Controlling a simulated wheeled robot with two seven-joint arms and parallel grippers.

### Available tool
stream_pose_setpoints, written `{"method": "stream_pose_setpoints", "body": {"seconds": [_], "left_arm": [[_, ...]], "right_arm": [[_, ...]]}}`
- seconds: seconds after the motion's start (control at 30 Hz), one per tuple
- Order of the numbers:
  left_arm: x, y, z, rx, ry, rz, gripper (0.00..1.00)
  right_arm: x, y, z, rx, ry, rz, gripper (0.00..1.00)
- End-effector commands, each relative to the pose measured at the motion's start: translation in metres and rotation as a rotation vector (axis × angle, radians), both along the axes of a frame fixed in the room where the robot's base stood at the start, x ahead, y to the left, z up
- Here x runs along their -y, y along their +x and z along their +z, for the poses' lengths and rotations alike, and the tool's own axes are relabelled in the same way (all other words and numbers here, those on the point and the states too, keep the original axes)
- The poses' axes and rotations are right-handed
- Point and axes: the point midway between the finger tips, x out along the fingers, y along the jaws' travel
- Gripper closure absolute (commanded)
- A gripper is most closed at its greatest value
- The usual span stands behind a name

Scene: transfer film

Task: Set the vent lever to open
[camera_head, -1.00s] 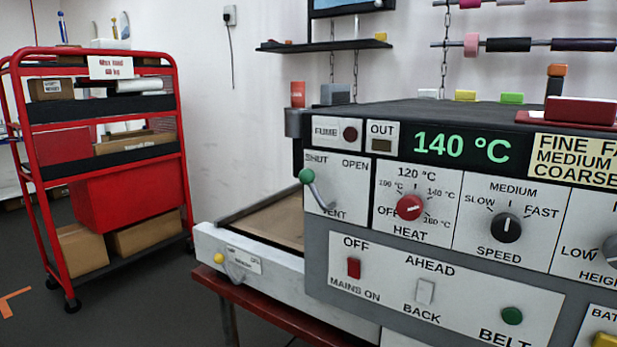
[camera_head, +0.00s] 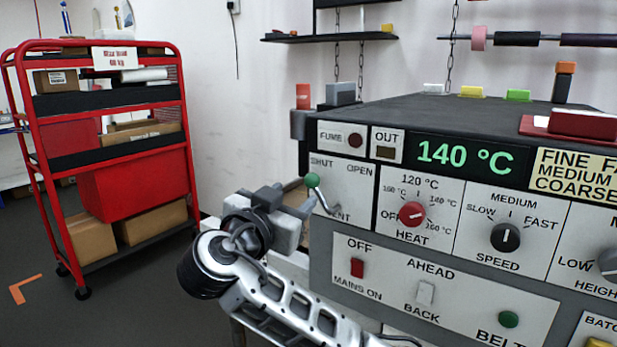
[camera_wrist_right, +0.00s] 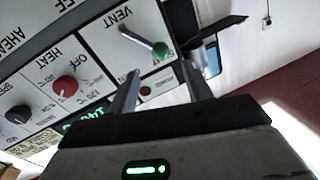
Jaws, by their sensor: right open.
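The vent lever (camera_head: 325,201) is a grey metal stem with a green ball knob (camera_head: 313,180) on the white VENT panel (camera_head: 351,184). The knob is at the upper left, by the word SHUT; OPEN is printed to its right. My right gripper (camera_head: 292,199) is just left of the lever and open. In the right wrist view, its two fingers (camera_wrist_right: 161,72) point at the panel and the green knob (camera_wrist_right: 161,49) shows just beyond the tips, between them in the picture. I see no contact. My left gripper is not in view.
The red heat dial (camera_head: 412,214), black speed dial (camera_head: 505,237) and red mains switch (camera_head: 357,268) sit close to the lever. A grey post (camera_head: 299,125) stands at the machine's upper left corner. A red cart (camera_head: 130,190) stands at the left, with open floor before it.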

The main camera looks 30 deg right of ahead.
Motion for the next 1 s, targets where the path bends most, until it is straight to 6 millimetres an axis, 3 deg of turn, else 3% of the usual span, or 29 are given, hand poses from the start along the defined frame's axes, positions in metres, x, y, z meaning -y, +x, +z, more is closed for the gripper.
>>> {"method": "stream_pose_setpoints", "body": {"seconds": [0.1, 0.37, 0.8, 0.83, 1.0], "left_arm": [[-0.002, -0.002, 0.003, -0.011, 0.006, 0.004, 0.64], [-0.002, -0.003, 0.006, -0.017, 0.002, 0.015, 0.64], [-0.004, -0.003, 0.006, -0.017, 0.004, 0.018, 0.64], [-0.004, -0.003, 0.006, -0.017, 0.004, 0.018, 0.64], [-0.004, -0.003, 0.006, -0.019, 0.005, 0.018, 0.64]], "right_arm": [[0.024, 0.014, 0.003, -0.002, -0.005, -0.005, 0.5], [0.057, 0.038, 0.002, -0.002, -0.003, -0.001, 0.5], [0.067, 0.045, 0.0, 0.0, 0.0, 0.002, 0.5], [0.066, 0.045, 0.0, 0.0, 0.0, 0.002, 0.53], [0.066, 0.045, 0.0, 0.0, 0.0, 0.003, 1.0]]}}
